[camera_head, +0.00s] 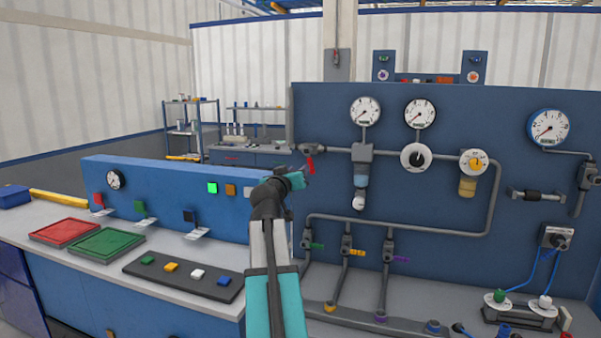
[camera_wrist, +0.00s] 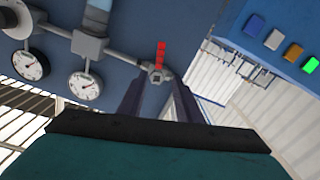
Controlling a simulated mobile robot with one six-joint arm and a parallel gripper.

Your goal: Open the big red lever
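The red lever (camera_head: 311,165) hangs down from the valve (camera_head: 312,149) at the left end of the upper pipe on the blue panel. In the wrist view, the lever (camera_wrist: 161,54) sticks up from the grey valve body (camera_wrist: 160,75), just beyond the fingertips. My gripper (camera_head: 303,170) is beside the lever in the head view, partly hidden by my arm. In the wrist view, my gripper (camera_wrist: 158,85) shows two dark fingers apart, with nothing held between them. The valve body appears centred between the fingertips; contact cannot be told.
The blue panel (camera_head: 400,270) carries gauges (camera_head: 365,111) and pipes right of the lever. A lower blue console (camera_head: 150,185) with a lit green button (camera_head: 212,188) stands left. Red (camera_head: 65,232) and green (camera_head: 106,243) trays lie on the left bench.

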